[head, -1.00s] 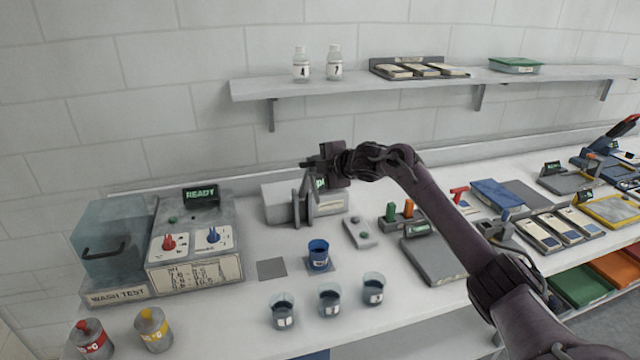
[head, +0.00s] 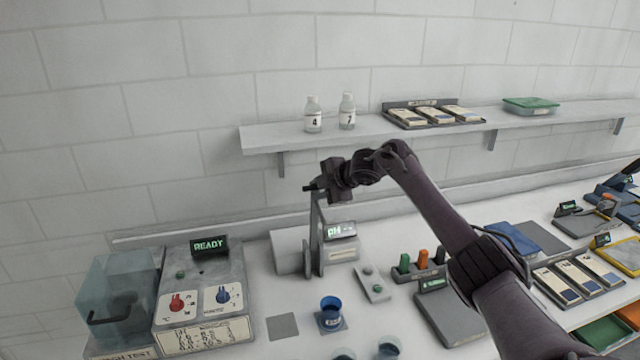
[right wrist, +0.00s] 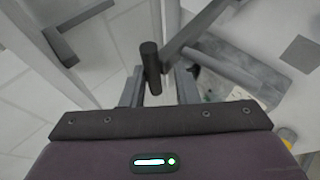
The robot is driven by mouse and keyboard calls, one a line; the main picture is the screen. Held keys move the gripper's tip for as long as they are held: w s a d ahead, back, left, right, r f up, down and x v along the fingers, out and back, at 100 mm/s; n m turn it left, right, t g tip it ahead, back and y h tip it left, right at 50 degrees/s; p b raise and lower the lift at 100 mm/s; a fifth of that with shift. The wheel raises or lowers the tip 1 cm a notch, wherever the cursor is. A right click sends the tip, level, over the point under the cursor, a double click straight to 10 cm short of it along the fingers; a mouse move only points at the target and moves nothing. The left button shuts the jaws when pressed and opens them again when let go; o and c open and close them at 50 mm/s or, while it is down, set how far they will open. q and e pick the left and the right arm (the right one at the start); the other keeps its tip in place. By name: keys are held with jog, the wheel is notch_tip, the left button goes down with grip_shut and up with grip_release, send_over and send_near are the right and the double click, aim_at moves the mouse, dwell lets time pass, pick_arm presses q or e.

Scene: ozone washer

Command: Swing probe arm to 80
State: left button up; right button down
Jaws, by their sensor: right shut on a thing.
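The grey probe arm (head: 315,215) stands nearly upright at the left side of the pH meter (head: 342,252), whose display reads "pH --". My right gripper (head: 318,187) is at the top of the probe arm, shut on its short black handle. In the right wrist view the handle (right wrist: 151,66) lies between the fingertips, and the grey bar of the probe arm (right wrist: 195,35) runs off to the upper right. Any angle scale on the probe arm is too small to read. My left gripper is not in view.
A blue beaker (head: 331,316) stands in front of the meter, right of a grey square pad (head: 283,326). The washer box (head: 205,290) with a READY display is at the left. A wall shelf (head: 360,138) with two bottles (head: 313,114) runs above and behind my gripper.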

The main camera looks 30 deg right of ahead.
jog(key=shift+w+d+r, duration=0.15)
jog(key=shift+w+r, duration=0.1)
jog(key=shift+r, duration=0.35)
jog(key=c, duration=1.4)
grip_release()
jog(key=shift+w, duration=0.1)
jog(key=shift+f, duration=0.15)
jog(key=shift+f, duration=0.1)
jog(key=b+v, duration=0.5)
jog(key=v, duration=0.2)
jog(key=shift+s, duration=0.4)
